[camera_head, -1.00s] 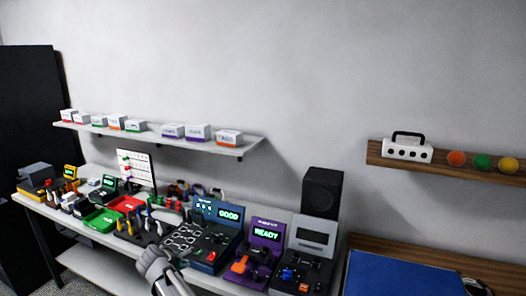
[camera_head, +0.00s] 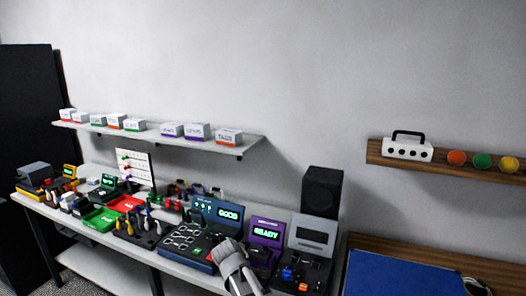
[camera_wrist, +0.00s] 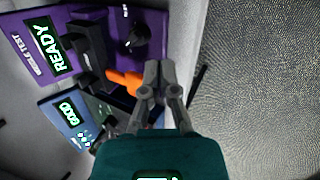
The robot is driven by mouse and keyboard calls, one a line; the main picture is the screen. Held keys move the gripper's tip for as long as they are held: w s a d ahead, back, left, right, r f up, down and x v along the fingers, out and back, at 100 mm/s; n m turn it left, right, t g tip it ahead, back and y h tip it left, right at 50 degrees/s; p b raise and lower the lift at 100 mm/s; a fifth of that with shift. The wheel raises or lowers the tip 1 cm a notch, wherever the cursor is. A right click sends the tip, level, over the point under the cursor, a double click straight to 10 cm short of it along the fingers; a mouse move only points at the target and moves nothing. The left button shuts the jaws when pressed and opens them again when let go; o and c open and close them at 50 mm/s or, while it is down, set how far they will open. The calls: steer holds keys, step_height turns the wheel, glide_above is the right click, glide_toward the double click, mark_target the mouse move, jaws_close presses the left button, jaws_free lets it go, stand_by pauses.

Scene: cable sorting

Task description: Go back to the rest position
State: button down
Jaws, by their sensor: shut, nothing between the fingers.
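My gripper (camera_wrist: 158,84) is shut and empty in the wrist view, its two fingertips together. It hangs over the front edge of the bench near the purple tester. In the head view, my arm's end (camera_head: 234,258) is in front of the purple tester (camera_head: 266,229), which shows READY, and partly hides it. The fingertips cannot be made out in the head view. The purple tester also shows in the wrist view (camera_wrist: 88,18), with an orange part (camera_wrist: 124,80) close to my fingers. The blue tester (camera_head: 205,212) shows GOOD and stands to the left.
A grey device (camera_head: 313,232) and a black speaker (camera_head: 322,192) stand to the right. Green (camera_head: 101,219) and red trays (camera_head: 127,203) and several tools crowd the bench's left. A shelf (camera_head: 150,134) with white boxes hangs above. Open floor (camera_wrist: 262,90) shows beside the bench.

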steer(key=s+d+f+m+g+y, duration=0.1)
steer(key=s+d+m+g, duration=0.1)
steer(key=s+d+m, duration=0.5)
steer(key=s+d+f+m+g+y, duration=0.1)
steer(key=s+d+m, duration=0.6)
steer(key=d, duration=0.8)
steer(key=shift+s+g+y, duration=0.25)
steer(key=shift+g+y, duration=0.35)
steer(key=shift+g, duration=0.2)
